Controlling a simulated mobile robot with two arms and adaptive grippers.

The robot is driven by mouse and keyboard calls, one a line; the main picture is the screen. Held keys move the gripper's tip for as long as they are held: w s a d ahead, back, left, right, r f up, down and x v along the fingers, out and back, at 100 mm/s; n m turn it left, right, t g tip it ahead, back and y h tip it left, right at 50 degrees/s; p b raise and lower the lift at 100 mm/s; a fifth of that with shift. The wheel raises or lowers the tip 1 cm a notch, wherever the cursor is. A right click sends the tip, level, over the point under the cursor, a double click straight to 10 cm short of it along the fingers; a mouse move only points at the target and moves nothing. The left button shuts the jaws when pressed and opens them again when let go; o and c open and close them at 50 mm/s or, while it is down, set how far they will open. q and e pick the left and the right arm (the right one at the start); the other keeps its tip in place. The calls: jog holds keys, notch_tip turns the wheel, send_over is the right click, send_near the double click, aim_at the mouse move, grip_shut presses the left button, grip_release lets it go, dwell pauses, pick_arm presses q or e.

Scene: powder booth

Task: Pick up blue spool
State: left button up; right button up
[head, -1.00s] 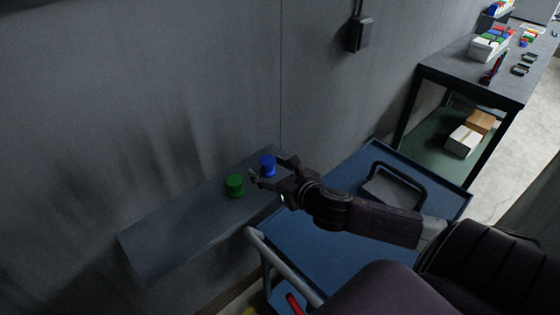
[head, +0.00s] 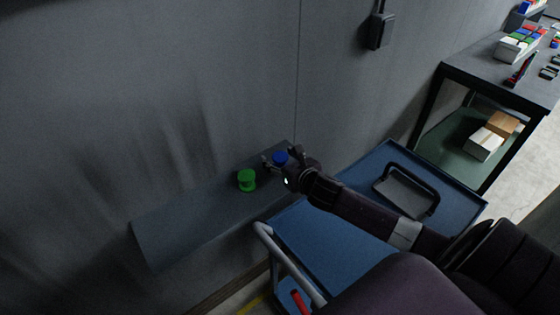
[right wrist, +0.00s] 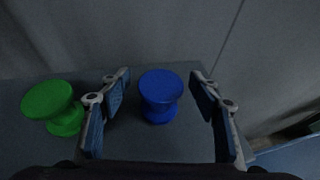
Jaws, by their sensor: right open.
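The blue spool (head: 280,158) stands upright near the right end of the grey wall shelf (head: 190,222). In the right wrist view the blue spool (right wrist: 160,95) sits between the two spread fingers, with a gap on each side. My right gripper (head: 283,160) is open around it; the right wrist view also shows the gripper (right wrist: 162,105) with both finger pads clear of the spool. In the head view the fingers partly hide the spool's lower part. My left gripper is not in view.
A green spool (head: 246,180) stands on the shelf left of the blue one, close outside my left-hand finger in the right wrist view. A blue cart (head: 335,240) with a handled grey item (head: 408,195) is below my arm. A dark workbench (head: 480,62) stands at upper right.

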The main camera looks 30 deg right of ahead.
jog(key=shift+d, duration=0.1)
jog(key=shift+c, duration=1.1)
jog(key=c, duration=1.2)
jog(key=shift+o, duration=0.2)
jog(key=shift+r, duration=0.1)
